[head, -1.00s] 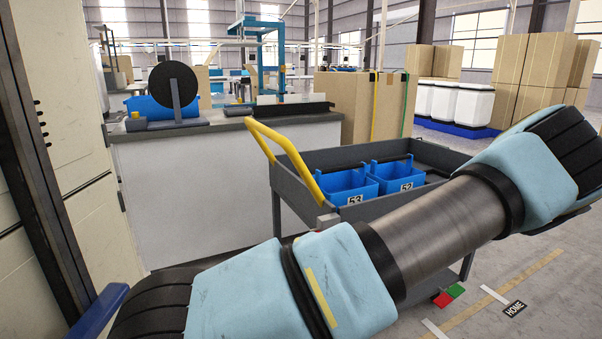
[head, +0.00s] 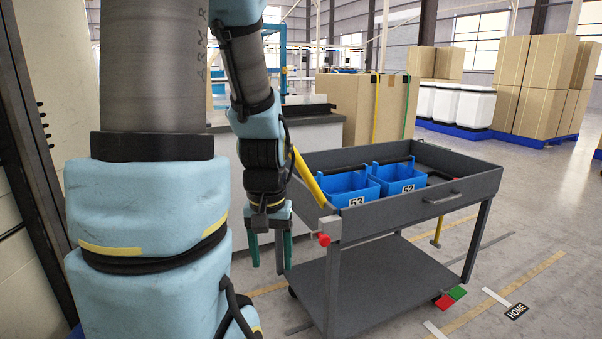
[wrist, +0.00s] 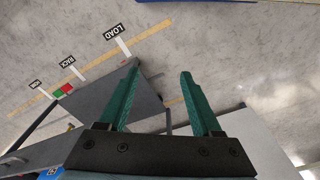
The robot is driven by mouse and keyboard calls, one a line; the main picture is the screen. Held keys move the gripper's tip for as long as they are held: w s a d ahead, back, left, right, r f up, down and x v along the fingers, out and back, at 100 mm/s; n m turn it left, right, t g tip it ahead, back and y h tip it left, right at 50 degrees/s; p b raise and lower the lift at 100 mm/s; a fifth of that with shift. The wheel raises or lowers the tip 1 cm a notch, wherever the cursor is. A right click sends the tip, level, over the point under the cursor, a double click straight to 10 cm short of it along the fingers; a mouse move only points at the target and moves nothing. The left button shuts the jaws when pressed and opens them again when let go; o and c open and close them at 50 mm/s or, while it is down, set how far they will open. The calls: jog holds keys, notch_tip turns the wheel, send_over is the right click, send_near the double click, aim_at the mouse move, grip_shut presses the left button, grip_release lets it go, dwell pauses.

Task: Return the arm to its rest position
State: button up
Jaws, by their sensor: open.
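My arm stands folded upright at the left of the head view, with light blue joints and a grey link. My gripper (head: 268,256) hangs pointing down at the left end of the cart, its green fingers apart and empty. In the wrist view my gripper (wrist: 158,95) also shows its two green fingers spread, with nothing between them. The grey cart (head: 400,262) is just right of my gripper; whether they touch I cannot tell.
Two blue bins, 53 (head: 347,187) and 52 (head: 393,178), sit in the cart's top tray. A workbench (head: 318,130) stands behind. Floor markings include a HOME label (head: 516,311). Open floor lies to the right.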

notch_tip(320, 180, up, 21)
jog(key=p, duration=1.9)
jog(key=shift+a+f+t, duration=0.15)
jog(key=shift+a+t, duration=0.25)
jog(key=shift+a, duration=0.05)
jog(key=shift+w, duration=0.1)
jog(key=shift+c, duration=0.2)
